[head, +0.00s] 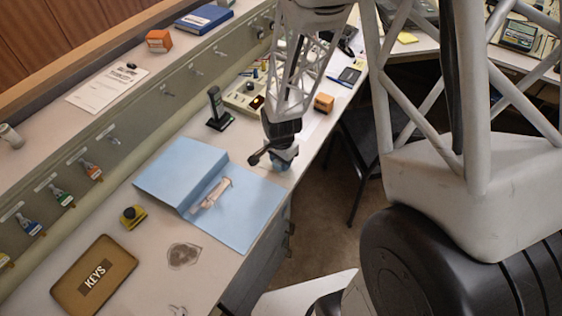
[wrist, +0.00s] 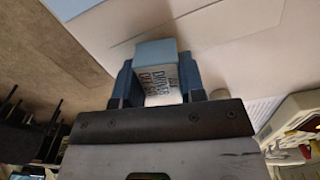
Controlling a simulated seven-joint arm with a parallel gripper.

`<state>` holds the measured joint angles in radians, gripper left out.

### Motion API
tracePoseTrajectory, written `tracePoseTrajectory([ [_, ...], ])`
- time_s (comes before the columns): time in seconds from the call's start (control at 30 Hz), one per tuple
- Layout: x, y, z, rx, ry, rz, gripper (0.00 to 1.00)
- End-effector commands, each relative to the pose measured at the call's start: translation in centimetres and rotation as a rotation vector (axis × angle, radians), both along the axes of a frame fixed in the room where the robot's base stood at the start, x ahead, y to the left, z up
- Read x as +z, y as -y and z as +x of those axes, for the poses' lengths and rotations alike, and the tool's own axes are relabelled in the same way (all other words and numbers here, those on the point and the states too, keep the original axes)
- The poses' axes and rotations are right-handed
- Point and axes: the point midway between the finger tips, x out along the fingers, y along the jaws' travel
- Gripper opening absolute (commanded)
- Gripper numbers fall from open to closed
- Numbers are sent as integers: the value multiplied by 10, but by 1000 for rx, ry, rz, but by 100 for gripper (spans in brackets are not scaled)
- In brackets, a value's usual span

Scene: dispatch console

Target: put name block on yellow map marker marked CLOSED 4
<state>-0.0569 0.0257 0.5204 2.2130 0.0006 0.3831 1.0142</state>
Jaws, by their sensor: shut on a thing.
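My gripper (head: 277,154) is shut on the name block (head: 283,165), a small light blue block, near the table's front edge, just right of the open blue folder. In the wrist view the name block (wrist: 154,54) sits between the two blue fingers of my gripper (wrist: 157,85). Its white label has dark print, too blurred to read fully. A yellow and black piece (head: 133,216), which looks like the yellow map marker, stands on the table left of the folder, well away from my gripper. Its marking is not readable.
The open light blue folder (head: 250,205) lies between my gripper and the yellow piece. A brown KEYS tray (head: 119,252) lies at the front left. A black upright stand (head: 217,108) rises behind the folder. An orange block (head: 323,103) sits to the right.

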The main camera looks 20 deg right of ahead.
Motion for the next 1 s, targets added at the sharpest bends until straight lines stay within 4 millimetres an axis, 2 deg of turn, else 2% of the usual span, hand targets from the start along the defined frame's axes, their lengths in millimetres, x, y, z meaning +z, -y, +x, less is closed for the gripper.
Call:
tracePoseTrajectory([
  [0.27, 28, 0, 1, 0, 4, 0, 11],
  [1.0, 39, 7, -120, 0, 2, 0, 11],
])
